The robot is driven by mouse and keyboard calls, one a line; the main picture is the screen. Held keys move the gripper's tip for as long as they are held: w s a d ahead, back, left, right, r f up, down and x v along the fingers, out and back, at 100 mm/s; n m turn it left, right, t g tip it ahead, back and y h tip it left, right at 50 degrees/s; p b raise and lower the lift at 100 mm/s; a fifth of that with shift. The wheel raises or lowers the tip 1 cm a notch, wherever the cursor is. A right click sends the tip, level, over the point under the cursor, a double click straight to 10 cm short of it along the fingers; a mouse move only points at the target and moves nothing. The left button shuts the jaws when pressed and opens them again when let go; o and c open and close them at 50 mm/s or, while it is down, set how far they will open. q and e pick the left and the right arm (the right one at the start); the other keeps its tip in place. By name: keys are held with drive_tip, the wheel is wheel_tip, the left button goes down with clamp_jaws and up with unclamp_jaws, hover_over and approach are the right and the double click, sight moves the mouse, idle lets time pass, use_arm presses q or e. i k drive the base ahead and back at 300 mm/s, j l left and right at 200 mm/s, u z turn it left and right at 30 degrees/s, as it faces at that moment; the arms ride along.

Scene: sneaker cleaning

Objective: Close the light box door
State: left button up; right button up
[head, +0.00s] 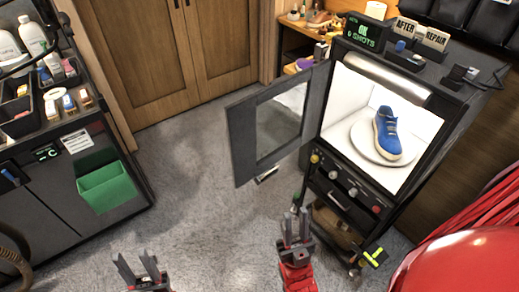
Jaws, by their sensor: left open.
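The light box (440,110) is a dark cabinet at the right with a lit white interior. Its door (237,135), a dark frame with a window, stands wide open and swung out to the left. A bar handle (267,175) shows at the door's lower edge. A blue sneaker (388,135) sits on a round white plate (365,143) inside. My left gripper (138,265) is open and empty at the bottom, left of the door and apart from it. My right gripper (295,225) is below the door, near the cabinet's lower left side; its finger gap is hard to judge.
Below the box are a knob panel (345,187) and a lower shelf. At left stands a dark bench (120,205) with bottles and a green bin (106,187). A red shape (465,265) fills the lower right. Grey floor (195,180) is clear between bench and door.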

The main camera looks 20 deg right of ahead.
sight(241, 115)
drive_tip(key=i+j+z, duration=0.15)
drive_tip(key=i+z, duration=0.15)
drive_tip(key=i+j+z, duration=0.45)
drive_tip(key=z, duration=0.2)
drive_tip(key=i+j+z, duration=0.3)
drive_tip(key=j+z, duration=0.3)
drive_tip(key=j, duration=0.15)
drive_tip(key=i+j+z, duration=0.15)
drive_tip(key=j+z, duration=0.15)
drive_tip(key=j, duration=0.15)
drive_tip(key=j+z, duration=0.65)
drive_tip(key=j, duration=0.2)
drive_tip(key=k+j+z, duration=0.4)
drive_tip(key=k, duration=0.15)
